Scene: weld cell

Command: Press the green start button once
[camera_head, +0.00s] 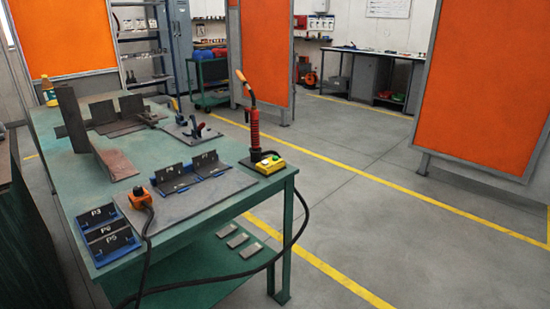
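A small yellow control box (269,165) sits on the right corner of the green worktable (218,212), at the foot of the welding torch. Small buttons show on its top, but they are too small for me to tell which one is the green start button. Neither of my grippers is in view, and nothing touches the box.
A red-handled welding torch (254,125) stands upright beside the box. A black cable hangs over the table's front edge. An orange device (139,197), labelled blue trays (107,231) and steel plates (71,118) lie on the table. Open floor (375,235) lies to the right.

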